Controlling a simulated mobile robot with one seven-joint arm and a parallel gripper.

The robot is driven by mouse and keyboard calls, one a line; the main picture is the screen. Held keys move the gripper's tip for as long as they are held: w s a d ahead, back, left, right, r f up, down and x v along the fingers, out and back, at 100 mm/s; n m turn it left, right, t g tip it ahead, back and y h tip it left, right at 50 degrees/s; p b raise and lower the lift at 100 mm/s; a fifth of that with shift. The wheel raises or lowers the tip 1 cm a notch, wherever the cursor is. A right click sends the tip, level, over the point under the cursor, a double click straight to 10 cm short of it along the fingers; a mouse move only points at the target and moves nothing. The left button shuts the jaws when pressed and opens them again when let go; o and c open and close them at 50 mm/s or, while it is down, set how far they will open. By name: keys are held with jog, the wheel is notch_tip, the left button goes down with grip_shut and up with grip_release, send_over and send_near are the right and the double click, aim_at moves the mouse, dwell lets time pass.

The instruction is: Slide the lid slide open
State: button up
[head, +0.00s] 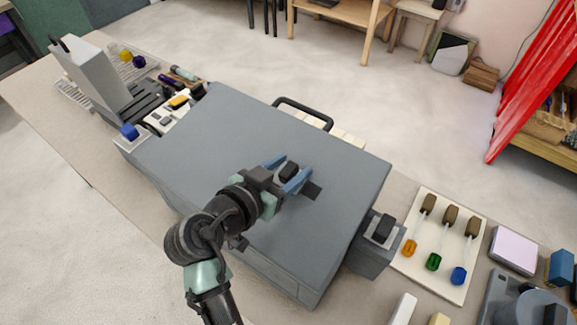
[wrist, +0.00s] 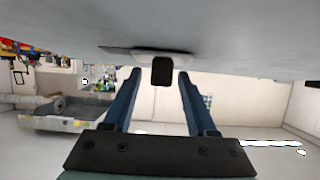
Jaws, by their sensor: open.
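A large grey box (head: 240,140) stands on the long bench, with a wide flat top. A small dark knob (head: 289,171), apparently the lid slide's handle, stands on that top. My gripper (head: 297,166) is open, with its blue fingers on either side of the knob. In the wrist view the dark knob (wrist: 161,71) shows between the fingertips (wrist: 160,76), with a gap on each side. It is fixed to a pale plate (wrist: 120,50) on the grey surface. A dark patch (head: 313,191) lies beside the near finger; I cannot tell whether it is an opening.
A black bar handle (head: 305,110) stands at the box's far edge. A small grey block with a black knob (head: 383,228) adjoins the box's right side. A cream board (head: 430,275) with coloured-handled tools lies right of it. Various equipment (head: 90,70) stands at the left.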

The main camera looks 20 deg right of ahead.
jog(key=b+v, duration=0.3)
jog(key=v, duration=1)
